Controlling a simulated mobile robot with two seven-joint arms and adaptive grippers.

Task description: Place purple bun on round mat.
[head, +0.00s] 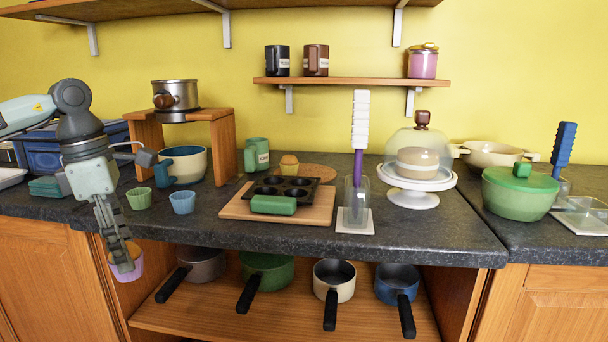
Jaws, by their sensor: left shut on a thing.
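My left gripper (121,258) hangs low at the left, in front of the counter's front edge. It points down and is shut on the purple bun (127,271), which has a purple cup and an orange-brown top partly hidden by the fingers. The bun is below the counter top level in the picture. The round mat (319,173) is a flat brown disc at the back of the counter, partly hidden behind the muffin tin. My right gripper is not in view.
A yellow bun (289,164) stands by the mat's left side. Green (139,198) and blue (182,202) cups stand near the arm. A wooden stand (223,146) rises behind.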

